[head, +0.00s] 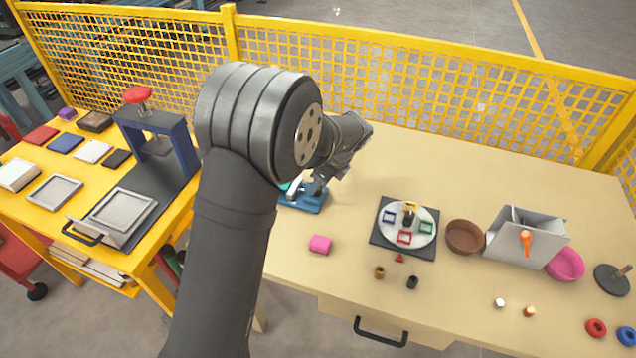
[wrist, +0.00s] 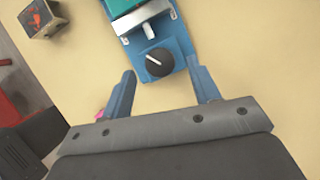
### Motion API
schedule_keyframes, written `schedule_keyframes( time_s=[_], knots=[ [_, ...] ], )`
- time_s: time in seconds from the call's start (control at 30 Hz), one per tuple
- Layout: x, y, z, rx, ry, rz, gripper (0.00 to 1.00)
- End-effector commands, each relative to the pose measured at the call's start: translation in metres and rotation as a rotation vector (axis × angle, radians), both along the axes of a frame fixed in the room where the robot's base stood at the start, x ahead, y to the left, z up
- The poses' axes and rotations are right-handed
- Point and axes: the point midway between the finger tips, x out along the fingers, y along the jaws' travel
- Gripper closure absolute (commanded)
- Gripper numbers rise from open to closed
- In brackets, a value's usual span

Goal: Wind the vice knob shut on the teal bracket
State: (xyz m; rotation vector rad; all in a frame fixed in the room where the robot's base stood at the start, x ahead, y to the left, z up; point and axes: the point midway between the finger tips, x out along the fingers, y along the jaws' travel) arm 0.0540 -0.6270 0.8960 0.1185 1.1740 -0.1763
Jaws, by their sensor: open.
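The vice is a blue base with pale jaws; in the wrist view its blue body (wrist: 182,52) stands at the top centre. The teal bracket (wrist: 122,5) shows at the top edge, at the vice's pale jaw, partly cut off. The black vice knob (wrist: 159,62) with a white mark faces my gripper (wrist: 164,80). My gripper is open, its two blue fingers apart, with the knob just beyond and between the fingertips; I cannot tell whether they touch. In the head view the blue vice (head: 305,199) is partly hidden behind my arm, and the knob is hidden.
A pink block (head: 320,244) lies in front of the vice. A dark square mat with a round white dial (head: 420,236), a brown bowl (head: 464,236) and a grey bin (head: 515,250) stand to the right. A yellow mesh fence (head: 450,95) runs behind the table.

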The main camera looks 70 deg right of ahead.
Motion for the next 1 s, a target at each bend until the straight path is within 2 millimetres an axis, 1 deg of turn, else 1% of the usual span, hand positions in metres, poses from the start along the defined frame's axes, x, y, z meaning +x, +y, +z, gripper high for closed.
schedule_keyframes(
  time_s=[0.03,0.3,0.5,0.6,0.7,0.83,1.0],
  knots=[
    [-0.005,0.0,0.012,-0.005,0.0,-0.002,0.44],
    [-0.03,0.005,0.075,-0.005,0.001,0.0,0.44],
    [-0.046,0.009,0.113,-0.004,0.001,-0.002,0.44],
    [-0.051,0.01,0.126,-0.004,0.001,-0.001,0.44],
    [-0.055,0.011,0.134,-0.001,0.0,0.0,0.44],
    [-0.056,0.011,0.138,-0.001,0.0,0.0,0.44],
    [-0.056,0.011,0.139,-0.001,0.0,0.001,0.44]
  ],
)
